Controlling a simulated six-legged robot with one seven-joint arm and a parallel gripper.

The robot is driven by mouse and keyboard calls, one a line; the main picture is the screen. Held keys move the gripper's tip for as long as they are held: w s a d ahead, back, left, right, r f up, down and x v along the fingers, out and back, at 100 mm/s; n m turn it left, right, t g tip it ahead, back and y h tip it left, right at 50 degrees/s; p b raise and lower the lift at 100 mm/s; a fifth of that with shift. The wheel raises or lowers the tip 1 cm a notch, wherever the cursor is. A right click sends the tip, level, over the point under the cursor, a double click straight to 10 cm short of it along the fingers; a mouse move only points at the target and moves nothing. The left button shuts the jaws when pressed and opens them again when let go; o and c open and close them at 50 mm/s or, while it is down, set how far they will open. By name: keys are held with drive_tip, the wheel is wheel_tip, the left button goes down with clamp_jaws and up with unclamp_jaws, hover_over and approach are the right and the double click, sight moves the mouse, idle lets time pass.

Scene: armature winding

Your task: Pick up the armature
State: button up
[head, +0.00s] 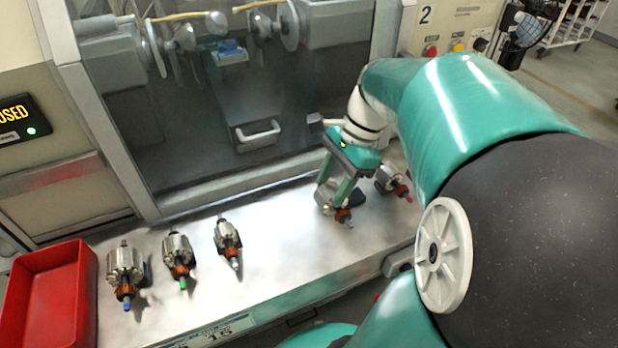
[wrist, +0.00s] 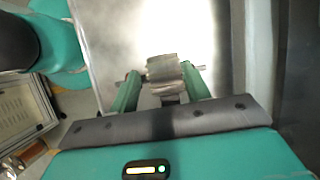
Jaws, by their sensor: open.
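An armature (head: 329,207) with a silver core and an orange-brown end lies on the steel shelf (head: 285,248). My gripper (head: 333,190) is directly above it, pointing down, with its two green fingers apart around the core. In the wrist view, the armature (wrist: 163,70) is between the open fingers (wrist: 160,74), its shaft running left to right in the picture. I cannot tell whether the fingers touch it. The fingers hide part of it in the head view.
Another armature (head: 393,183) with a red tip lies close right of my gripper. Three more, blue-tipped (head: 125,268), green-tipped (head: 179,258) and pale-tipped (head: 228,238), lie left. A red bin (head: 48,300) is far left. The machine's glass door (head: 250,120) stands behind the shelf.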

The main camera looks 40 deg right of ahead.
drive_tip(key=x, duration=0.5)
drive_tip(key=shift+w, duration=0.25)
clamp_jaws()
drive_tip(key=shift+d+r, duration=0.1)
drive_tip(key=shift+r, duration=0.55)
drive_tip(key=s+a+r, duration=0.7)
drive_tip(key=s+r, duration=0.5)
drive_tip(key=h, duration=0.2)
approach(324, 192)
wheel_tip(324, 192, down, 4)
drive_tip(key=d, duration=0.3)
drive_tip(key=shift+m, duration=0.3)
drive_tip(key=shift+s+a+f, duration=0.1)
drive_tip(key=shift+s+f, duration=0.05)
drive_tip(key=shift+f, duration=1.4)
drive_tip(key=shift+s+f, duration=0.2)
drive_tip(key=shift+f, duration=1.35)
